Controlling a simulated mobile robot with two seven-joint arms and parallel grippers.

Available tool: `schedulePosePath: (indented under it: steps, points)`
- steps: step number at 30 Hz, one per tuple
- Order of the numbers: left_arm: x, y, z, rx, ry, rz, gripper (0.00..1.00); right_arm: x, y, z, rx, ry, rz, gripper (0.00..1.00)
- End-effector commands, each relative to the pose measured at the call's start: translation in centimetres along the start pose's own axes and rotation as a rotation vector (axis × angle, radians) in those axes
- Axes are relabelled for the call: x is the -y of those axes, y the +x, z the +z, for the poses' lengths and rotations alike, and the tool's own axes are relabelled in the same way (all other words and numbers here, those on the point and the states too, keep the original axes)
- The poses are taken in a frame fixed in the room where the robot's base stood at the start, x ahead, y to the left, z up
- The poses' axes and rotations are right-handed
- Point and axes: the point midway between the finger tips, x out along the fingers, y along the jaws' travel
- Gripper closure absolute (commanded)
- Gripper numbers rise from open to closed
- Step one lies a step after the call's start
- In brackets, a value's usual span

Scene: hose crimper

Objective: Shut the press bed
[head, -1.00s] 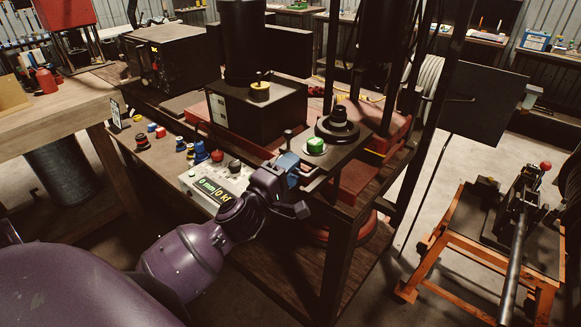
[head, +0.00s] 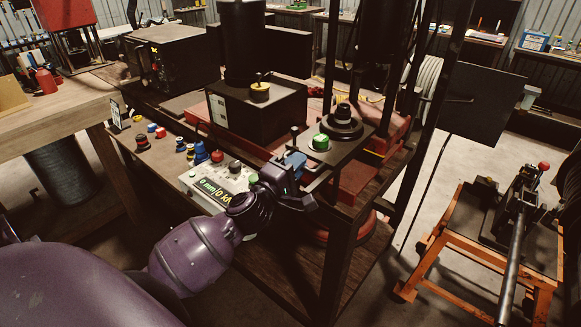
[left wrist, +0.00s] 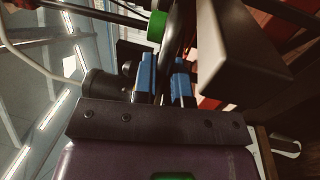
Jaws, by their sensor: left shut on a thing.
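The press bed (head: 349,146) is a dark flat plate at the front of the press in the head view. It carries a stepped black round die (head: 342,122) and a small green block (head: 320,141), which also shows in the left wrist view (left wrist: 157,26). My left gripper (head: 294,162) is at the bed's near left edge. Its blue fingers (left wrist: 163,82) are shut on a dark upright handle (head: 293,138) there. The fingers partly hide the handle's lower part. My right gripper is not in view.
Dark frame posts (head: 408,110) rise to the right of the bed. An orange-framed stand (head: 430,262) is at the right.

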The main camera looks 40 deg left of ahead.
Motion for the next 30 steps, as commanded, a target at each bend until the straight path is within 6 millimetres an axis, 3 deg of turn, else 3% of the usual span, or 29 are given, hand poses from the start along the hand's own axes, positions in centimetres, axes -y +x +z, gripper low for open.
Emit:
schedulePosePath:
  steps: [5,15,16,20,30]
  points:
    - [0.2,1.9,0.0,-0.001,0.000,0.000,1.00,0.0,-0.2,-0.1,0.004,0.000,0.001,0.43]
    - [0.4,2.0,0.0,-0.001,0.000,-0.001,1.00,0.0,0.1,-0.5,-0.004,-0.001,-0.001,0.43]
    - [0.4,2.0,0.0,-0.001,0.000,-0.001,0.83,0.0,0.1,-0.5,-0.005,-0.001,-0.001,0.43]
    - [0.4,2.0,0.0,-0.001,0.000,-0.001,0.63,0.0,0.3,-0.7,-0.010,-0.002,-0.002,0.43]
    - [0.3,1.8,0.0,0.000,0.001,0.000,0.63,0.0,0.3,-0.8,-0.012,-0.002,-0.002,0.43]
